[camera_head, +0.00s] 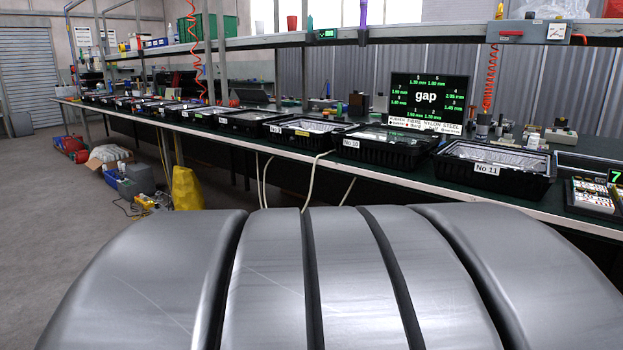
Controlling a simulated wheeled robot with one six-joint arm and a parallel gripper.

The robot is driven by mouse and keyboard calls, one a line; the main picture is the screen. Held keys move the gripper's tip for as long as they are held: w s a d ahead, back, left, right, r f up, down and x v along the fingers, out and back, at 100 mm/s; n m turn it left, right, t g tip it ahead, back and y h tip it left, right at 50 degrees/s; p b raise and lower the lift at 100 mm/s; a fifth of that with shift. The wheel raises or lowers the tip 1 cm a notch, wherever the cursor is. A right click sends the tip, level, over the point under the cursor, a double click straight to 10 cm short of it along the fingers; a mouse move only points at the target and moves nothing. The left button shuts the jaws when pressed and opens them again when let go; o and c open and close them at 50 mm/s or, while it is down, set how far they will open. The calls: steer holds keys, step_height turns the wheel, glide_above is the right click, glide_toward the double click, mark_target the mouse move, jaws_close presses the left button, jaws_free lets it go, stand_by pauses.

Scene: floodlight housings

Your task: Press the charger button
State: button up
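I cannot clearly make out a charger or its button in the head view. At the right end of the bench stands a small device with rows of light keys (592,196), cut off near the picture's edge. A green-lit "7" display (615,176) is beside it. A grey box (536,32) with a red part and a white panel is on the shelf rail at upper right. I cannot tell whether any of these is the charger. My gripper is not in view.
A long bench (400,180) carries a row of black housings, including "No 11" (497,166). Behind them stands a "gap" screen (428,102). A yellow bag (187,188) and loose items lie under the bench. The floor at left (60,240) is clear. Large grey curved panels fill the foreground.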

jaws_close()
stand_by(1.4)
